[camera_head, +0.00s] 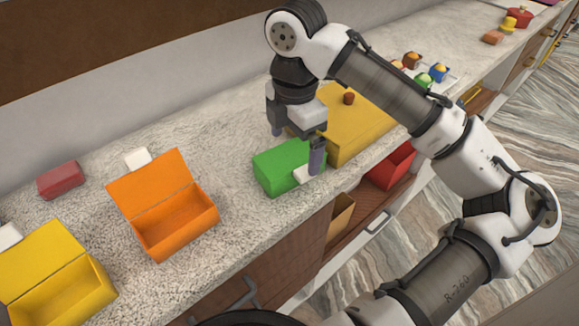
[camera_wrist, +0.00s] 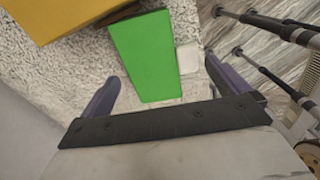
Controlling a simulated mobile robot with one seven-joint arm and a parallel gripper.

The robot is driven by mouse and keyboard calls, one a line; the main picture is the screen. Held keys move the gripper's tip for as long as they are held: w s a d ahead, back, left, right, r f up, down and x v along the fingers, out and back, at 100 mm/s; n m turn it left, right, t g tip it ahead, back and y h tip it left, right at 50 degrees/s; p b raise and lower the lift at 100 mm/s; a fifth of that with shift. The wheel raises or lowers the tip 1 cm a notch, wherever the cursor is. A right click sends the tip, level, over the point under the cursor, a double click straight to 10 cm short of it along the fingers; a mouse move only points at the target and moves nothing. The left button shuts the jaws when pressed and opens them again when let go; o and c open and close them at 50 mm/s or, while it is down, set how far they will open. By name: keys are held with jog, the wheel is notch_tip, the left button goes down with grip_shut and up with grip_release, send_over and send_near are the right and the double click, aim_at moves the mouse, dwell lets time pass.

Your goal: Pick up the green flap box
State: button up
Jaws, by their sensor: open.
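The green flap box (camera_head: 283,165) stands on the stone counter, its lid shut, with a small white tab on its front side. My gripper (camera_head: 297,142) is over the box, pointing down, with one finger on the near side by the white tab and the other partly hidden behind. In the wrist view the green box (camera_wrist: 146,60) lies ahead between the two spread fingers, and the white tab (camera_wrist: 188,58) is on its right. My gripper (camera_wrist: 165,92) is open, with nothing held. I cannot tell whether a finger touches the box.
A large yellow box (camera_head: 358,125) stands close beside the green box. An open orange box (camera_head: 170,215) and an open yellow box (camera_head: 60,280) are to the left, with a red block (camera_head: 60,180) behind. An open drawer with a red box (camera_head: 390,165) is below the counter edge.

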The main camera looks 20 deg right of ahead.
aim_at(293, 159)
notch_tip(293, 159, down, 5)
jog(key=shift+s+a+r+p, duration=0.1)
jog(key=shift+p, duration=0.25)
jog(key=c, duration=0.7)
jog(key=shift+r, duration=0.1)
jog(key=shift+c, duration=0.2)
